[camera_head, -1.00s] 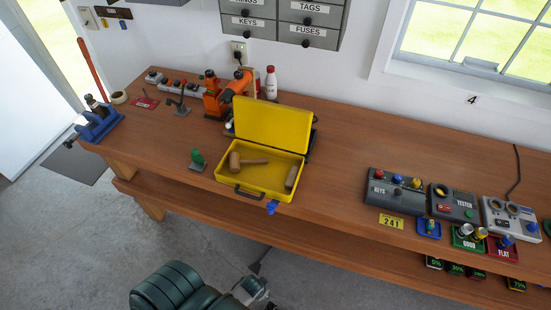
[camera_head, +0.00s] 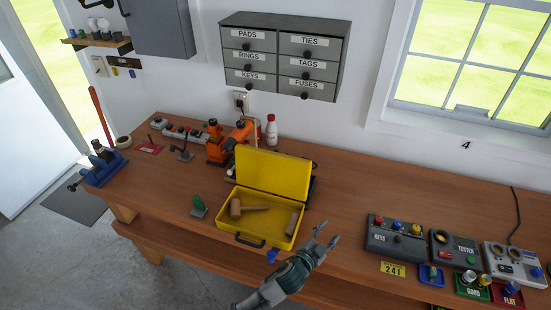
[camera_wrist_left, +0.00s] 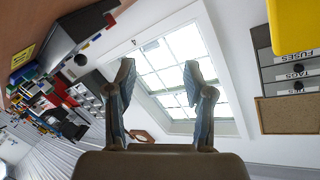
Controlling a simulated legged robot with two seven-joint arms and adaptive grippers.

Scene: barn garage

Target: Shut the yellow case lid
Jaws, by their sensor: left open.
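The yellow case (camera_head: 228,227) stands open on the wooden bench, with its handle toward the front edge. Its lid (camera_head: 273,172) is raised and leans back slightly. A wooden mallet (camera_head: 248,208) and a second brown piece (camera_head: 293,221) lie inside the base. My left gripper (camera_head: 327,236) is open and empty, to the right of the case's front right corner and apart from the lid. Its spread fingers show in the left wrist view (camera_wrist_left: 160,75). A yellow part, probably the lid, shows at the upper right there (camera_wrist_left: 292,26). My right gripper is out of view.
Grey control boxes (camera_head: 396,237) lie to the right. The bench between case and boxes is mostly clear.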

